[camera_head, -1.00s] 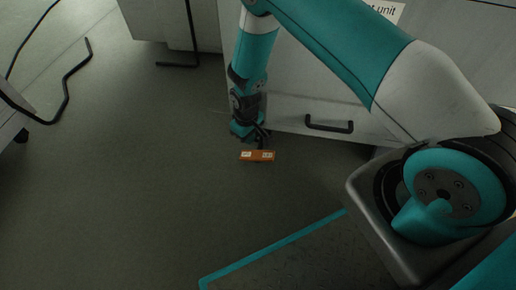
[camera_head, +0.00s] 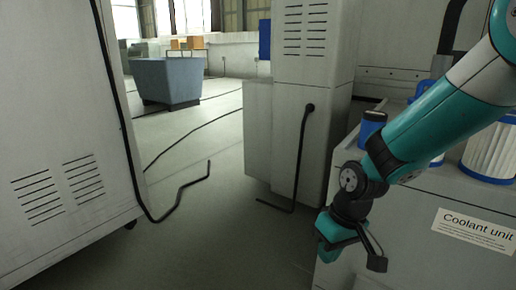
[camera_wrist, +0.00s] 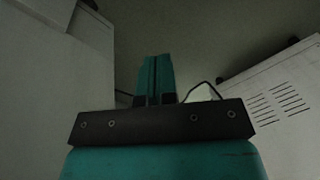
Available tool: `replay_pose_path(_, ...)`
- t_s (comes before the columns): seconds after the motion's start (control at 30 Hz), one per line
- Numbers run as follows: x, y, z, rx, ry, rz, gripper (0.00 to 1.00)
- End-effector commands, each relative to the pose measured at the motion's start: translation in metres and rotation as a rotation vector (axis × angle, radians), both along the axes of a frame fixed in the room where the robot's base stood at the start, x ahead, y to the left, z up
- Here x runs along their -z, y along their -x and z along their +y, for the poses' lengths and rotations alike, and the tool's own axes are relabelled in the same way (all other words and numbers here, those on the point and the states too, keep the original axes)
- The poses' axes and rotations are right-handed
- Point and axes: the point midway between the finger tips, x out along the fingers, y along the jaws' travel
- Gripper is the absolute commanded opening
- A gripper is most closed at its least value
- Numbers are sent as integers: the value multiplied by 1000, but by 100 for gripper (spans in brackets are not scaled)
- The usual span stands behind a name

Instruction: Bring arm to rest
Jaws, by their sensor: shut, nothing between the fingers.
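My teal and white arm reaches in from the upper right of the head view and is bent at the elbow. My gripper (camera_head: 325,250) hangs low in front of the coolant unit (camera_head: 410,225), pointing down. In the wrist view its two teal fingers (camera_wrist: 156,75) are together with nothing between them. I cannot tell how far the gripper is from the unit's front.
A grey machine cabinet (camera_head: 60,130) stands at the left, another (camera_head: 312,60) behind my gripper. Black cables lie on the floor (camera_head: 215,225) between them. A white pleated filter (camera_head: 490,150) stands on the coolant unit. A blue-grey bin (camera_head: 167,82) is farther back.

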Motion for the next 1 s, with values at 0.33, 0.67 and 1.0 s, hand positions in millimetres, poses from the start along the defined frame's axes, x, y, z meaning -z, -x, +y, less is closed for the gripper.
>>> replay_pose_path(0.33,-169,122,4,-96,-109,-26,0)
replay_pose_path(0.67,-235,195,-3,-161,-142,-37,0)
replay_pose_path(1.0,-322,194,-2,-160,-142,-37,0)
